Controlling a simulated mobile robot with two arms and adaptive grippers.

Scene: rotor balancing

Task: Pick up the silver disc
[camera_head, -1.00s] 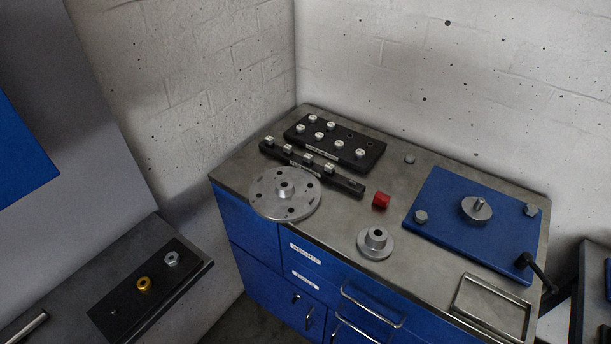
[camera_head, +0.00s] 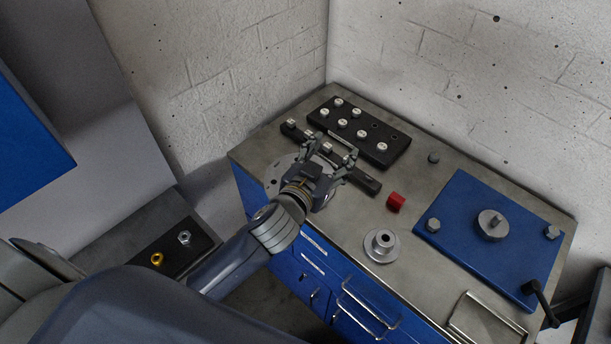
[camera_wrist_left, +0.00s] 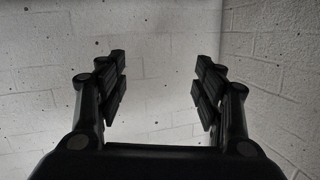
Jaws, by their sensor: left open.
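The large silver disc (camera_head: 276,174) lies on the left part of the grey cabinet top. My left gripper and wrist hide most of it in the head view; only its left edge shows. My left gripper (camera_head: 331,151) is in front of the disc in that view, with its fingers spread. In the left wrist view the fingers (camera_wrist_left: 160,82) are wide apart with only white wall between them. How high the gripper is above the disc I cannot tell. My right gripper is not in view.
A black block with several silver pegs (camera_head: 381,147) stands behind, with a black bar (camera_head: 366,183) before it. A red block (camera_head: 396,202), a small silver flanged hub (camera_head: 381,245) and a blue plate (camera_head: 470,215) are to the right. A dark side bench (camera_head: 130,235) is at left.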

